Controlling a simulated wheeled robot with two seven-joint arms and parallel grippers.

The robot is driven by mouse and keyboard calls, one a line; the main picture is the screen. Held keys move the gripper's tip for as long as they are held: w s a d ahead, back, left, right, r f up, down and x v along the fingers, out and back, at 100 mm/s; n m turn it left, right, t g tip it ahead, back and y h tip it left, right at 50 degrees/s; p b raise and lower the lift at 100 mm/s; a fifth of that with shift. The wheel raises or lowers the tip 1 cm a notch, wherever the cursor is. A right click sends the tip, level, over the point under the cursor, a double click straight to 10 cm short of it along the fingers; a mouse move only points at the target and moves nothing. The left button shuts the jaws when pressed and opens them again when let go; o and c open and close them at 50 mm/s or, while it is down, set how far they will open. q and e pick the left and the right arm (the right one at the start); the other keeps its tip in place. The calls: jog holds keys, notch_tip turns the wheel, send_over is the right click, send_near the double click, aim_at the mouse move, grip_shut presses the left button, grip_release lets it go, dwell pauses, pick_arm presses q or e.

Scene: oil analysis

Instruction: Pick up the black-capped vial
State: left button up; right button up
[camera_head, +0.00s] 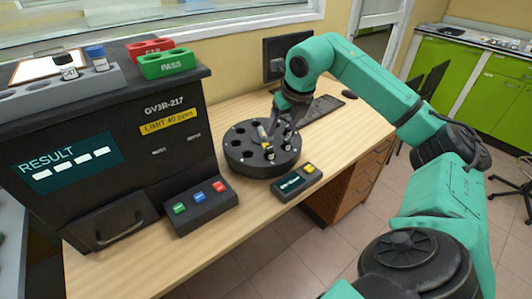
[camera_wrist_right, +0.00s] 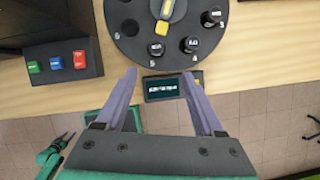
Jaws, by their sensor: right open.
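Black-capped vials (camera_wrist_right: 157,47) (camera_wrist_right: 190,44) (camera_wrist_right: 212,18) stand in holes of the round dark carousel (camera_wrist_right: 128,46) in the right wrist view. The carousel also shows on the desk in the head view (camera_head: 246,160). Another black-capped vial (camera_head: 66,67) stands in the grey rack at the left, beside a blue-capped vial (camera_head: 97,58). My right gripper (camera_wrist_right: 158,75) is open and empty, its fingertips just short of the near carousel vials in the wrist view. In the head view it hangs over the carousel and partly hides it. Part of my left arm (camera_wrist_right: 52,150) shows small at lower left.
A small display box (camera_wrist_right: 161,88) sits in front of the carousel. A button panel (camera_head: 199,206) and the black analyser (camera_head: 110,160) are to the left. Red and green trays (camera_head: 167,63) are on top. A keyboard (camera_head: 318,107) lies behind the carousel.

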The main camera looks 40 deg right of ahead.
aim_at(271, 149)
jog(key=x, duration=0.4)
jog(key=p+x, duration=0.1)
jog(key=x, duration=0.3)
jog(key=p+x, duration=0.1)
jog(key=x, duration=0.4)
jog(key=shift+w+a, duration=0.15)
jog(key=shift+a, duration=0.25)
jog(key=shift+w+f, duration=0.1)
grip_shut()
